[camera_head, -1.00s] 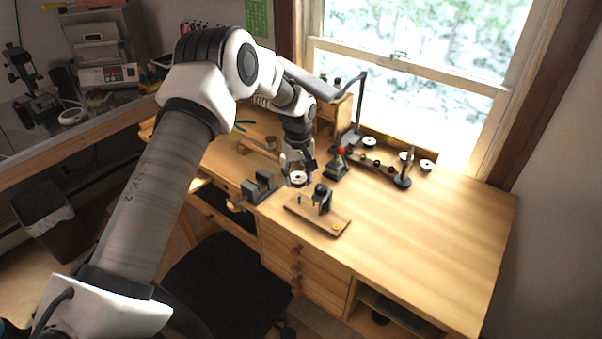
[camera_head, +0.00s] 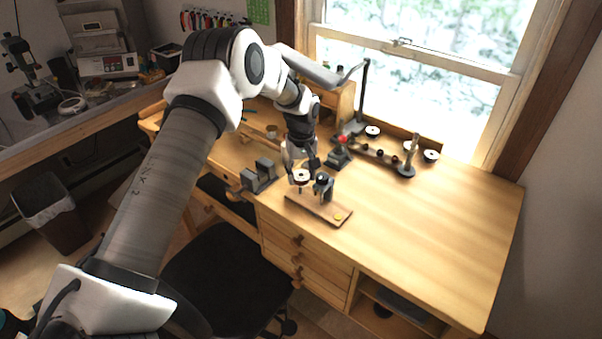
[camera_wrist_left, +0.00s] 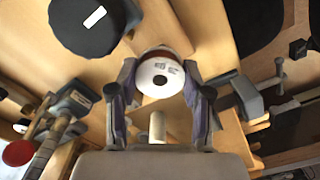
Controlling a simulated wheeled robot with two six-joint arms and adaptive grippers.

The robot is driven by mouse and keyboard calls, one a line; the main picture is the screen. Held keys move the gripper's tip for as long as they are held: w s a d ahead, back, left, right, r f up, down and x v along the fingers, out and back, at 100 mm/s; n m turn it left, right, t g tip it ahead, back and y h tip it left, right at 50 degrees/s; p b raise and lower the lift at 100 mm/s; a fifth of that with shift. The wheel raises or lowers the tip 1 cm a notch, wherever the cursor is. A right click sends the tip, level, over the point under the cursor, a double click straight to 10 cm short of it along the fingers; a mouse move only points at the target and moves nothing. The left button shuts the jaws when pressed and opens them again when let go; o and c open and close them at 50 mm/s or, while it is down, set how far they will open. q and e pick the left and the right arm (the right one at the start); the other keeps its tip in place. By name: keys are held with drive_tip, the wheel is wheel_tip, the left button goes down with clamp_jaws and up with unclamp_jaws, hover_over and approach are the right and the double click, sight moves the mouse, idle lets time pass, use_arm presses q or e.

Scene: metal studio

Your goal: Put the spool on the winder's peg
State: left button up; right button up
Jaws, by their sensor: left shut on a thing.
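My left gripper (camera_head: 302,172) is shut on the spool (camera_head: 301,175), a small white-flanged reel with a dark centre hole. It holds the spool above the left end of the winder's wooden base (camera_head: 325,208), beside its dark upright head (camera_head: 323,184). In the left wrist view the spool (camera_wrist_left: 160,76) sits between the fingers (camera_wrist_left: 160,100), its hole facing the camera. A pale post (camera_wrist_left: 157,126), apparently the winder's peg, shows just below the spool in the picture. Whether they touch cannot be told. My right gripper is not in view.
A grey vise (camera_head: 258,176) stands left of the winder at the bench's front edge. A red-knobbed device (camera_head: 341,153) stands behind it. The bench's right side is clear.

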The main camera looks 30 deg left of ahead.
sight(301, 184)
use_arm(q)
drive_tip(key=shift+s, duration=0.15)
drive_tip(key=shift+f+b, duration=0.3)
drive_tip(key=shift+f, duration=0.35)
drive_tip(key=shift+f, duration=0.35)
drive_tip(key=shift+f+b, duration=0.6)
drive_tip(key=shift+f, duration=0.4)
drive_tip(key=o, duration=1.2)
drive_tip(key=shift+o, duration=0.2)
wheel_tip(301, 184, up, 12)
